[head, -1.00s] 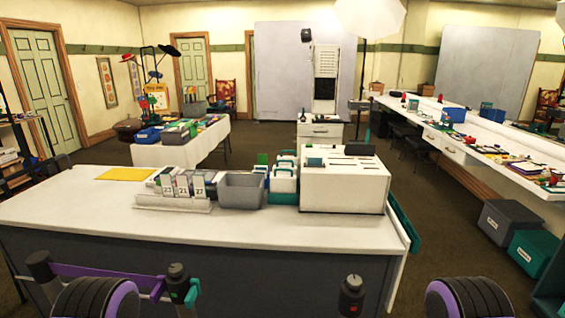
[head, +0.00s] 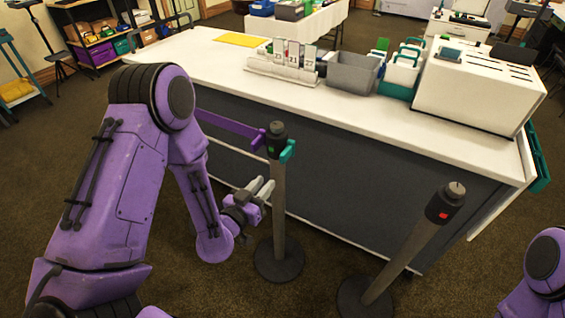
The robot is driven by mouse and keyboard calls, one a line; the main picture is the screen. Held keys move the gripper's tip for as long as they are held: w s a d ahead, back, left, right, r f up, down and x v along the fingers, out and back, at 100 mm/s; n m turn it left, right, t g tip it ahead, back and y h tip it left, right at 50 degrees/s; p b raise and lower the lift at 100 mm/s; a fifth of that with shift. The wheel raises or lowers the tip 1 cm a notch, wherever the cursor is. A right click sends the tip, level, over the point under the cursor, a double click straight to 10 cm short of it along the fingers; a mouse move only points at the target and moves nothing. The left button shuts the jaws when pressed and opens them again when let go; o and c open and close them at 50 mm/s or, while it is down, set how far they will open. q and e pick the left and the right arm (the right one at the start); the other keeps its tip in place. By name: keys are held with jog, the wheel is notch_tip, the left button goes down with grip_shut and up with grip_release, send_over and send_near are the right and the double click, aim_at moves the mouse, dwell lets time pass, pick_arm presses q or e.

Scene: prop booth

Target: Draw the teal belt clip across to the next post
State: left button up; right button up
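The teal belt clip (head: 288,151) sits at the right side of the head of a grey post (head: 279,205). This post's dark head carries a green mark. A second post (head: 405,255) with a red mark on its head stands to the right, apart from the first; no belt shows between them. My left gripper (head: 263,188) is below the clip, close to the first post's shaft in the picture. Its pale fingers look apart, with nothing between them; it does not touch the clip. My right gripper is out of view.
A purple belt (head: 228,125) runs left from the first post's head and passes behind my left arm. A long counter (head: 190,62) stands behind the posts, with a grey bin (head: 353,72) and a white box on top. Carpet is clear between the post bases.

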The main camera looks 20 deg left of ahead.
aim_at(281, 160)
pick_arm(q)
jog(key=shift+m+t, duration=0.4)
jog(key=shift+m, duration=0.1)
jog(key=w+p, duration=0.1)
jog(key=w, duration=0.2)
jog(key=w+r+p, duration=0.1)
jog(key=w, duration=0.2)
jog(key=w+p, duration=0.1)
jog(key=w, duration=0.2)
jog(key=shift+w+d+r, duration=0.25)
jog(key=shift+w+d, duration=0.1)
jog(key=shift+w+d+f, duration=0.1)
jog(key=shift+w, duration=0.3)
grip_shut()
